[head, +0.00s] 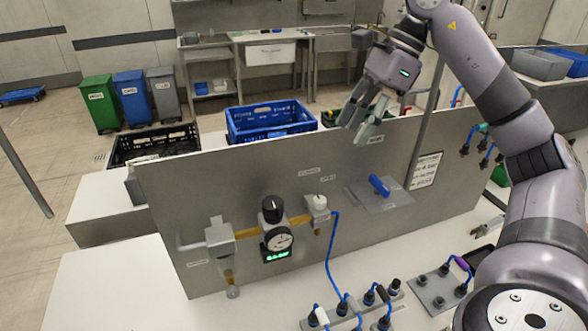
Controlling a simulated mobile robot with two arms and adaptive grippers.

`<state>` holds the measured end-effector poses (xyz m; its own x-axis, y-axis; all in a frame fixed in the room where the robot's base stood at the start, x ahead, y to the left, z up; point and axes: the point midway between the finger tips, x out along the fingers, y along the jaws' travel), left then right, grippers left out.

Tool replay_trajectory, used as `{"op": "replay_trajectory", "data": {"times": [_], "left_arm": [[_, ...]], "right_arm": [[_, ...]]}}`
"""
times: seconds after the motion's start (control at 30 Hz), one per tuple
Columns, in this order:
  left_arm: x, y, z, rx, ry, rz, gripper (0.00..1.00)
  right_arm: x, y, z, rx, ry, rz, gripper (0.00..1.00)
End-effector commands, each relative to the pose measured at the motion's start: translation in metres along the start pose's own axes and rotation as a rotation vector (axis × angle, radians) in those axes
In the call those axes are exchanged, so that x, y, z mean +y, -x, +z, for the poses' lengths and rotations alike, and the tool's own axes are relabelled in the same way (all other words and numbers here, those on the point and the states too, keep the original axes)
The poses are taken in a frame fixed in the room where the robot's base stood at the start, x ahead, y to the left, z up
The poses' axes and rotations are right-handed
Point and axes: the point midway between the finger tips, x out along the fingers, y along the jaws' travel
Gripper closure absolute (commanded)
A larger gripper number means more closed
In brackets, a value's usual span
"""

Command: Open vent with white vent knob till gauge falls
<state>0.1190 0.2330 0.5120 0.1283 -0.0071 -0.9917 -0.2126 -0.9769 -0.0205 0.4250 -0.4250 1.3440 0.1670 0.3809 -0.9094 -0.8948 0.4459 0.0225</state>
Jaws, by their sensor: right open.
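The white vent knob (319,200) sits on top of a small grey block on the upright grey panel (230,180). A round gauge (280,239) with a white dial and a green digital readout hangs to its left, below a black knob (271,205); the reading is too small to make out. My right gripper (359,122) is open and empty, fingers pointing down, near the panel's top edge. It is up and to the right of the white knob and apart from it. My left gripper is not in view.
A grey plate with a blue handle (380,186) is on the panel right of the knob. A blue hose (330,265) runs down from the knob's block to connectors on the white table (110,285). A blue crate (270,121) and a black crate (152,145) stand behind the panel.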

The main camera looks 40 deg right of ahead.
Motion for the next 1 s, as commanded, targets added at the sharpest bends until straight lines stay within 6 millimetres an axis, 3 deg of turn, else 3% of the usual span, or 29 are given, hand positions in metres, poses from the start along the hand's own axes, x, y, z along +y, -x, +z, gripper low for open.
{"op": "replay_trajectory", "data": {"times": [0.17, 0.4, 0.63, 0.83, 1.0], "left_arm": [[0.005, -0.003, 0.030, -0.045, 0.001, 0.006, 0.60], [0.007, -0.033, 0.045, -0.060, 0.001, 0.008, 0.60], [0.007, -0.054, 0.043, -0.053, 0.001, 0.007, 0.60], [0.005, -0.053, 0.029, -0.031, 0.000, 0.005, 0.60], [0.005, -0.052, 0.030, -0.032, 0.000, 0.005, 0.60]], "right_arm": [[0.005, 0.003, -0.010, 0.043, 0.007, -0.017, 0.55], [0.004, -0.040, -0.014, 0.042, 0.008, -0.012, 0.55], [0.004, -0.088, -0.015, 0.042, 0.006, -0.012, 0.55], [0.003, -0.126, -0.015, 0.043, 0.004, -0.011, 0.55], [0.002, -0.151, -0.015, 0.041, 0.005, -0.014, 0.55]]}}
